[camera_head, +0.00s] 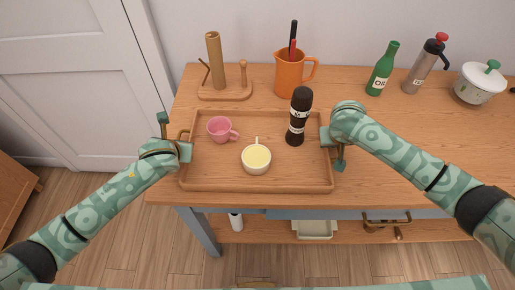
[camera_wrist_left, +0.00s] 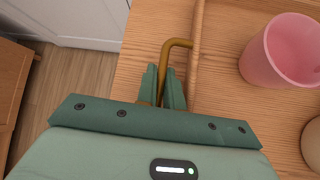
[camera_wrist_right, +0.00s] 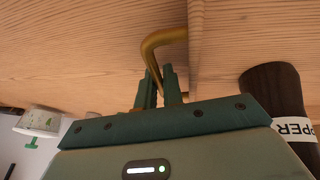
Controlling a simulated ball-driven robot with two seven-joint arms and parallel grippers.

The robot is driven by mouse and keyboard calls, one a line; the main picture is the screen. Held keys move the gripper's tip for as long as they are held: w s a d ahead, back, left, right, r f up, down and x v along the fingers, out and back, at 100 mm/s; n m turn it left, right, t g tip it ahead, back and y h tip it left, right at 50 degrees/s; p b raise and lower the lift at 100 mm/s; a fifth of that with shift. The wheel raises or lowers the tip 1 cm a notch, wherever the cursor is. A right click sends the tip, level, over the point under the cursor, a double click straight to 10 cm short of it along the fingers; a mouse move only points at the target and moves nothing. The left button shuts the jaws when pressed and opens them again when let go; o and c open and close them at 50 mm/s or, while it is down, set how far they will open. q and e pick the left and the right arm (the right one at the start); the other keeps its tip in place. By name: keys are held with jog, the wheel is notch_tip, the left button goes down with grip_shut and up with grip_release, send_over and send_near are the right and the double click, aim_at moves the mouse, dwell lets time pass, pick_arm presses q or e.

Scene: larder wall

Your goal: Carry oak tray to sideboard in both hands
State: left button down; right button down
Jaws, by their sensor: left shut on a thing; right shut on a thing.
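The oak tray (camera_head: 215,182) sits on the wooden sideboard top (camera_head: 345,88), near its front left, with brass handles at its two short ends. On it stand a pink mug (camera_head: 221,129), a cream cup of yellow contents (camera_head: 256,158) and a dark pepper mill (camera_head: 299,116). My left gripper (camera_head: 184,148) is shut on the left brass handle (camera_wrist_left: 178,43), its fingers (camera_wrist_left: 163,90) on either side of the bar. My right gripper (camera_head: 328,137) is shut on the right brass handle (camera_wrist_right: 163,38); its fingers (camera_wrist_right: 160,88) also show in the right wrist view.
Behind the tray stand a wooden holder (camera_head: 226,92) and an orange jug (camera_head: 291,77) with utensils. At the back right are a green oil bottle (camera_head: 381,72), a grey flask (camera_head: 424,68) and a white lidded pot (camera_head: 478,85).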

pick_arm(q)
jog(key=shift+w+r, duration=0.1)
jog(key=shift+r, duration=0.1)
pick_arm(e)
jog(key=shift+a+r, duration=0.1)
jog(key=shift+r, duration=0.1)
